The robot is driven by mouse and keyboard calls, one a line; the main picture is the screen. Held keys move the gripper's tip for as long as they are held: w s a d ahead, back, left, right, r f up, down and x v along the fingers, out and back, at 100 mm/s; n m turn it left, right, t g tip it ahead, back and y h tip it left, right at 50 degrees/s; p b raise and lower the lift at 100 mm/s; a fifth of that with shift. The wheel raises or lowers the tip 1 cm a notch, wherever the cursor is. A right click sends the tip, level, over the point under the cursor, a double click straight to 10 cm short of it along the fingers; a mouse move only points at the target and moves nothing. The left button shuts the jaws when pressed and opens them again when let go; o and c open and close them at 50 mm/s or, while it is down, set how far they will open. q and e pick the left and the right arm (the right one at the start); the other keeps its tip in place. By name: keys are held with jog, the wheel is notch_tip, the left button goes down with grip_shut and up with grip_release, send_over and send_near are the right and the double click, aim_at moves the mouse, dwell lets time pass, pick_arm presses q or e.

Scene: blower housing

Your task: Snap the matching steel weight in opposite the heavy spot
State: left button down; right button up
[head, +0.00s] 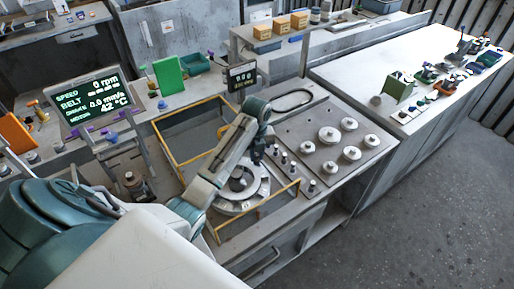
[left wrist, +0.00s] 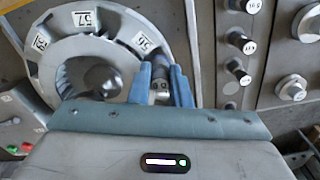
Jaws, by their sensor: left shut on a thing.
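The grey blower wheel (head: 262,190) lies flat in the bench well, a ring with a dark hub in its middle. In the left wrist view the ring (left wrist: 62,52) carries white number tags, one reading 57. My left gripper (head: 256,157) is over the ring's far right side. In the left wrist view its blue fingers (left wrist: 162,88) are shut on a small steel weight (left wrist: 161,88), close to the ring's right rim beside a tag. I cannot tell whether the weight touches the ring. Other small steel weights (left wrist: 237,40) stand in a row to the right. My right gripper is not in view.
A yellow-framed guard (head: 178,128) stands open around the well. A plate with several large steel discs (head: 329,135) lies to the right. A screen (head: 92,97) at left reads 0 rpm, and a small display (head: 241,75) stands behind the well.

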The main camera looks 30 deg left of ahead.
pick_arm(q)
jog(key=shift+s+a+f, duration=0.1)
jog(key=shift+s+a, duration=0.05)
jog(key=shift+s, duration=0.15)
jog(key=shift+w+f, duration=0.1)
jog(key=shift+w, duration=0.15)
jog(key=shift+s, duration=0.1)
jog(key=shift+f, duration=0.3)
dwell(0.7)
